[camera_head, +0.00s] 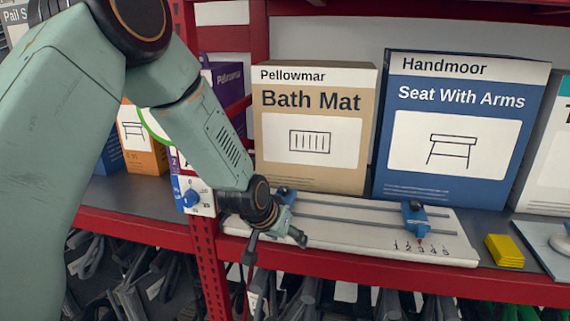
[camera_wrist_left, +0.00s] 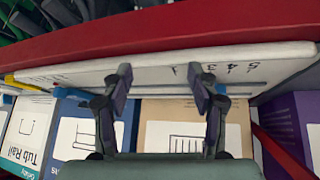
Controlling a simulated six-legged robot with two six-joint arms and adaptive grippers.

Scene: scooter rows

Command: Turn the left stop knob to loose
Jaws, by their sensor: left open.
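A white board (camera_head: 345,237) with two grey rails lies on the shelf. A blue stop (camera_head: 285,195) at the rails' left end is mostly hidden by my left gripper (camera_head: 296,219); its knob cannot be made out. A second blue stop (camera_head: 415,215) sits farther right, above a printed 1 to 5 scale. My left gripper is open, low over the board's left part. In the left wrist view its fingers (camera_wrist_left: 160,88) point at the board (camera_wrist_left: 145,66), with nothing clear between them. Upside-down digits show beside one finger. My right gripper is not in view.
A Bath Mat box (camera_head: 313,175) and a blue Handmoor box (camera_head: 455,170) stand close behind the board. A yellow block (camera_head: 504,251) lies right of the board.

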